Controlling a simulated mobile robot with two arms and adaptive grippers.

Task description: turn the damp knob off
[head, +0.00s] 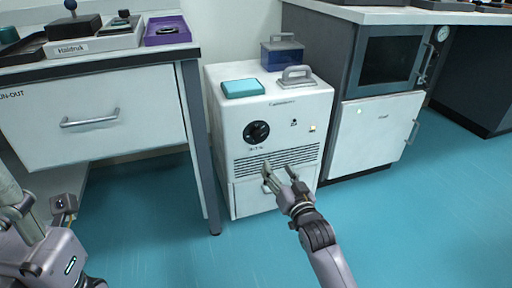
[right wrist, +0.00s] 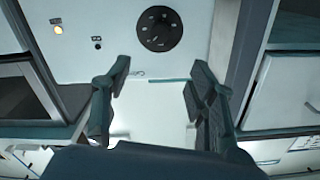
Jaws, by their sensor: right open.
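A round black knob (head: 256,132) sits on the front of a white cabinet unit (head: 222,125), above its vent slats. The knob also shows in the right wrist view (right wrist: 160,28), at the top, with pale marks on its face. My right gripper (head: 279,172) is open and empty in front of the slats, below and to the right of the knob in the head view. In the right wrist view the two fingers (right wrist: 160,85) stand apart with nothing between them, and the knob lies beyond their tips. My left gripper does not show clearly; part of my left arm is at the lower left.
A drawer bench (head: 90,110) is close on the left; a dark cabinet (head: 385,60) adjoins on the right. The blue floor in front is clear.

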